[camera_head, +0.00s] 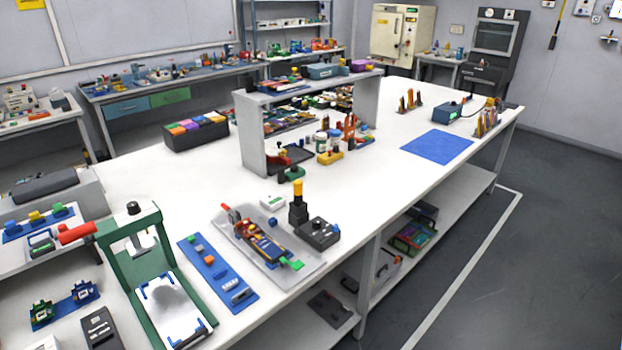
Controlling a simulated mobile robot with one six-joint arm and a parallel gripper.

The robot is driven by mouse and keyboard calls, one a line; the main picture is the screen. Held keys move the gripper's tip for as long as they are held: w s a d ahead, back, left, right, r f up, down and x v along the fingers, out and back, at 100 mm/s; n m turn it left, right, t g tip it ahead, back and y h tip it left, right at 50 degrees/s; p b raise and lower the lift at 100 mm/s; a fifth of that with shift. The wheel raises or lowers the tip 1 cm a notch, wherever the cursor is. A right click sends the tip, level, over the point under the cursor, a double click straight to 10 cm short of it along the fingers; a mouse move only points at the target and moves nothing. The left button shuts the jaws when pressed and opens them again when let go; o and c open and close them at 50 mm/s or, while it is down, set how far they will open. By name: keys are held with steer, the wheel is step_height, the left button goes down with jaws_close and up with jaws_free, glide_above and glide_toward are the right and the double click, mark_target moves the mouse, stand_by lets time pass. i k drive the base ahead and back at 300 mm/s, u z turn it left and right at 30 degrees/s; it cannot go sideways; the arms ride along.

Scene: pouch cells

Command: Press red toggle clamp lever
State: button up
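A fixture (262,243) lies in a pale tray (301,272) on the near part of the white bench. A small red handle (227,208) sticks up at its far left end, and a green tab (291,264) is at its near right end. A larger red grip (77,233) sticks out to the left of a green press frame (113,256) at the near left. I cannot tell for certain which red part is the toggle clamp lever. My gripper is not in view.
A blue strip (209,263) with small parts lies between press and tray. A black box (317,233) and a yellow-topped post (298,204) stand just right of the tray. A shelf unit (249,132) stands mid-bench. Bare bench (375,195) lies right of the black box.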

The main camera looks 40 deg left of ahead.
mark_target(224, 206)
steer(key=u, duration=2.7)
steer(key=k, duration=0.7)
steer(key=z, duration=0.5)
steer(key=i, duration=1.5)
